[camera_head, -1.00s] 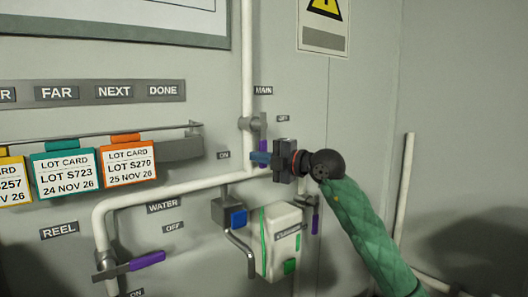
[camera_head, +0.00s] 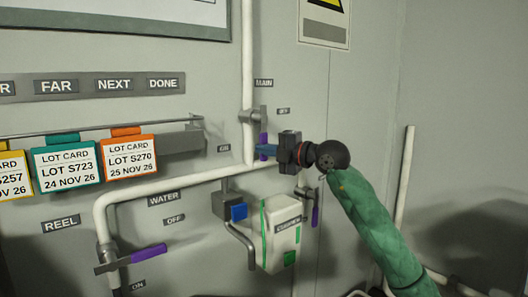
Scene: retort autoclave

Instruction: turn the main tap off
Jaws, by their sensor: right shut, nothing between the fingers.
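The main tap (camera_head: 246,116) sits on the upright white pipe under the MAIN label (camera_head: 264,83). Its purple handle (camera_head: 263,140) hangs down just right of the pipe, between an ON label (camera_head: 223,148) at lower left and an OFF label (camera_head: 283,111) at upper right. My right gripper (camera_head: 266,151) comes in from the right, with its blue fingers shut and empty. The fingertips overlap the lower part of the handle in the picture; I cannot tell whether they touch it. My left gripper is not in view.
A WATER tap with a purple handle (camera_head: 149,253) is at lower left. A white box (camera_head: 281,235) and a blue-ended fitting (camera_head: 238,212) sit below my right gripper. Lot cards (camera_head: 129,158) hang on a rail at left. The wall at right is mostly clear.

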